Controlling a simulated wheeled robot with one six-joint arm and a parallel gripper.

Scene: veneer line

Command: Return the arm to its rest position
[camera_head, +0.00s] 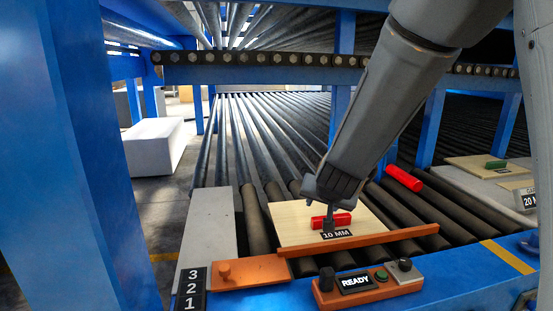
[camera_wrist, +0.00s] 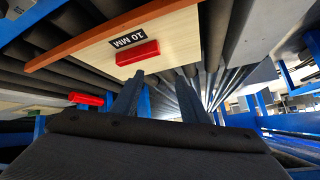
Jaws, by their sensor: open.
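My arm (camera_head: 395,95) reaches down from the upper right in the head view. My gripper (camera_head: 329,222) is close to a red block (camera_head: 341,220) on a light wooden board (camera_head: 290,222) labelled 10 MM. In the wrist view, my gripper (camera_wrist: 145,95) shows two fingers spread apart with nothing between them. The red block (camera_wrist: 138,53) lies on the board (camera_wrist: 185,38) beyond the fingertips, beside the 10 MM label. Whether a fingertip touches the block cannot be told.
A green block (camera_head: 495,164) sits on a board at far right. An orange rail (camera_head: 360,241) runs along the board's front. A READY control box (camera_head: 367,286) and an orange plate (camera_head: 248,272) stand on the blue front edge.

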